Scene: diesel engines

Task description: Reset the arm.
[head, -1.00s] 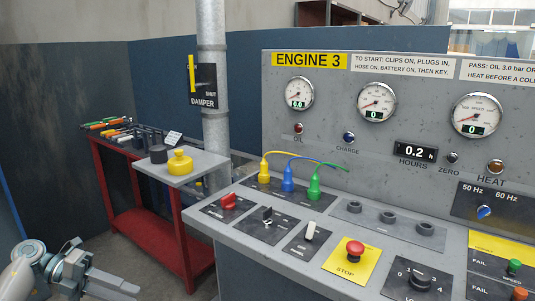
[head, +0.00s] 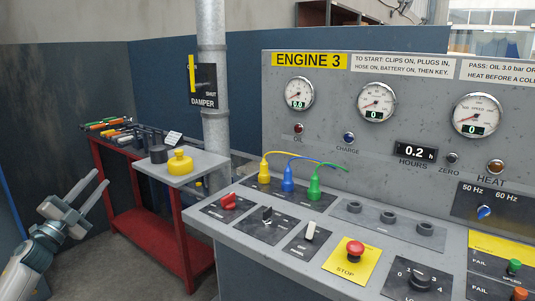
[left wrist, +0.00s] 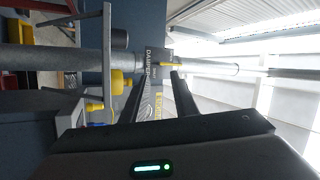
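My left gripper (head: 102,177) is raised at the left side of the head view, in front of the dark wall and left of the red cart. Its two fingers are apart with nothing between them. In the left wrist view the same fingers (left wrist: 157,76) stand apart and empty, with the damper plate (left wrist: 155,57) in the distance beyond them. No lone arm-like part stands out on the console. My right gripper is in neither view.
The engine console (head: 225,225) has a red stop button (head: 355,248), switches and coloured plugs (head: 288,180). Floor space shows around my left gripper.

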